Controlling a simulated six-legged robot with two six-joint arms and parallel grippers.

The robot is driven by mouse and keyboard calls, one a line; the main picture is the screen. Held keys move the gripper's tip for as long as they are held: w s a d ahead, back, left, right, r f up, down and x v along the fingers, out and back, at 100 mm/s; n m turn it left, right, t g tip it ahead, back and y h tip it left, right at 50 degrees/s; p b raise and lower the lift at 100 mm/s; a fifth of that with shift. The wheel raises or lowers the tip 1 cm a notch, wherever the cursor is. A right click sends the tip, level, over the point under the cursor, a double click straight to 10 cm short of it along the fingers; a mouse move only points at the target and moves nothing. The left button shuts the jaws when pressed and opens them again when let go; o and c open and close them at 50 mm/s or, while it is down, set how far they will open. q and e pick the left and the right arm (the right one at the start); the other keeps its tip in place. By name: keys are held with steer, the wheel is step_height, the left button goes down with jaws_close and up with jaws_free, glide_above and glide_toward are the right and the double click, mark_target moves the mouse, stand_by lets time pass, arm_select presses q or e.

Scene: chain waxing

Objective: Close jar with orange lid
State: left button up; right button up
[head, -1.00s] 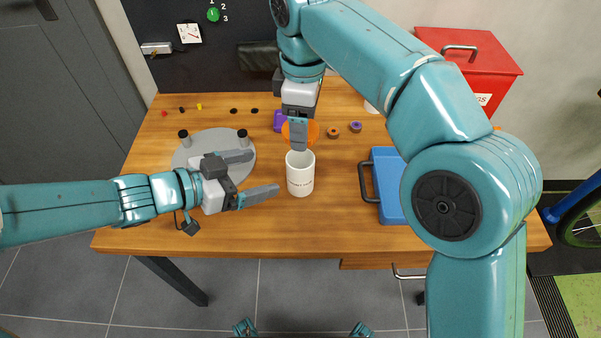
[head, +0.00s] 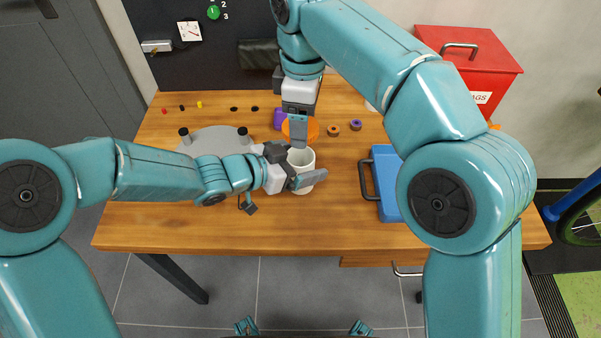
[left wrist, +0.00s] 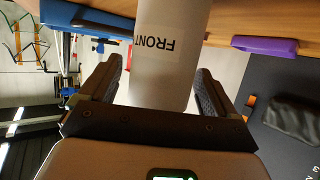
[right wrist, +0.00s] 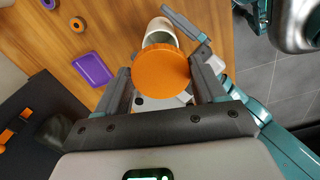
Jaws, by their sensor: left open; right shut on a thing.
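The white jar (head: 301,160) stands open on the wooden table, its mouth facing up. It also shows in the left wrist view (left wrist: 168,50), with the word FRONT on its side. My left gripper (head: 312,180) is open, with its fingers on either side of the jar; I cannot tell whether they touch it. The orange lid (right wrist: 161,72) is between the fingers of my right gripper (right wrist: 163,82), which is shut on it. In the head view the lid (head: 311,130) is partly hidden by that gripper and is just behind the jar's mouth.
A blue tray (head: 388,200) with a dark handle is right of the jar. A grey round plate (head: 210,136) with black knobs is behind my left arm. A purple block (right wrist: 93,69) and small rings (head: 333,131) lie nearby. A red box (head: 480,60) is at the back right.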

arm_select(q)
steer(key=c, duration=1.5)
arm_select(e)
steer(key=shift+f, duration=2.5)
